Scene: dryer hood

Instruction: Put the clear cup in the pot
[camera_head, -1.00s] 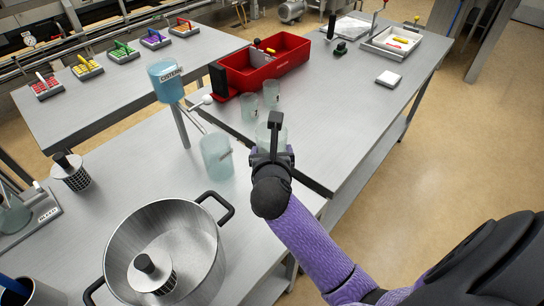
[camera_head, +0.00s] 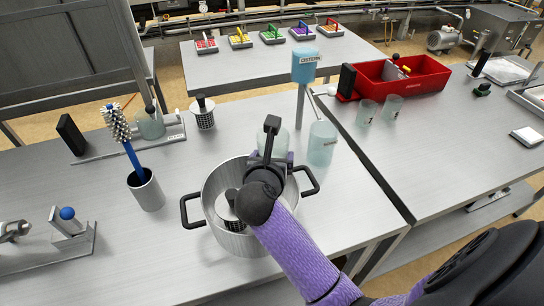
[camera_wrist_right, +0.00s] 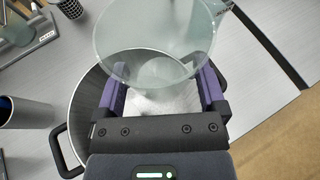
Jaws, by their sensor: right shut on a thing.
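My right gripper (camera_head: 268,160) is over the far side of the open steel pot (camera_head: 212,190). It is shut on a clear cup (camera_head: 273,142), partly hidden behind the wrist in the head view. In the right wrist view the cup (camera_wrist_right: 150,45) sits between the purple fingers of the gripper (camera_wrist_right: 162,85), its wide mouth towards the camera. The pot (camera_wrist_right: 84,95) shows behind and below it. A cylinder with a dark knob (camera_head: 230,208) stands inside the pot. My left gripper is not in view.
A larger clear beaker (camera_head: 322,145) stands right of the pot, near the blue cistern (camera_head: 305,66) on its stand. Two more clear cups (camera_head: 367,112) stand by the red bin (camera_head: 425,88). A steel holder with a brush (camera_head: 147,192) is left of the pot.

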